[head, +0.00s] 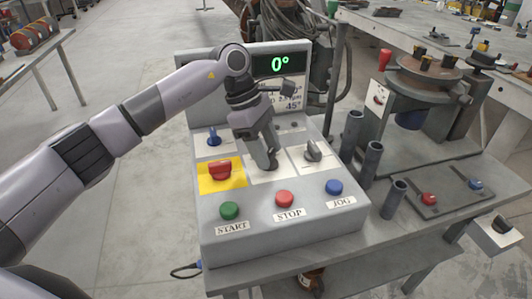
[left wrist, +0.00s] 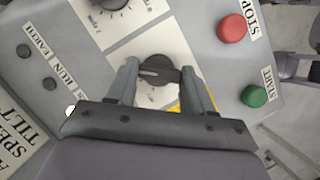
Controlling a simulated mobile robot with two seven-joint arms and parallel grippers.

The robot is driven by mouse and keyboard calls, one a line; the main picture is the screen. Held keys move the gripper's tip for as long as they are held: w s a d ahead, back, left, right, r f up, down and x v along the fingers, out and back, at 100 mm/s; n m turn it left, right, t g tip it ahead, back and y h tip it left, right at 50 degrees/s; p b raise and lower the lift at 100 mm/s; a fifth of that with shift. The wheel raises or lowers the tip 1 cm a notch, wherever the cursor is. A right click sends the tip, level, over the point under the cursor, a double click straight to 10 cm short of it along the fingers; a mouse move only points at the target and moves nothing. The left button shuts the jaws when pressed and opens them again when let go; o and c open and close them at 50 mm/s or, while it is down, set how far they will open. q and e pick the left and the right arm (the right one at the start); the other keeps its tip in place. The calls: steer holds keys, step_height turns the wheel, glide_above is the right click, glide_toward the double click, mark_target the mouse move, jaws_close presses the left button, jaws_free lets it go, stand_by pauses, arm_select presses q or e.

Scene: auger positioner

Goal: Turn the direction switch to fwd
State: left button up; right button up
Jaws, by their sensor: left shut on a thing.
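The direction switch (left wrist: 157,70) is a dark round knob with a raised bar on a white plate. Its label is too hidden to read. My left gripper (left wrist: 160,76) has one finger on each side of the knob and is shut on it. In the head view my left gripper (head: 269,163) reaches down onto the middle white plate of the grey control box (head: 345,222) and hides the knob. My right gripper is not in view.
Green START (head: 229,210), red STOP (head: 284,198) and blue JOG (head: 334,187) buttons line the front. The display (head: 279,65) reads 0°.

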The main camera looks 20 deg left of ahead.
arm_select(q)
steer(key=shift+m, duration=0.3)
steer(key=shift+w, duration=0.1)
steer(key=shift+r+m+g, duration=0.1)
steer(key=shift+m+g, duration=0.2)
steer(key=o, duration=1)
steer(key=shift+o, duration=0.2)
steer(key=v, duration=0.7)
steer(key=shift+b, duration=0.45)
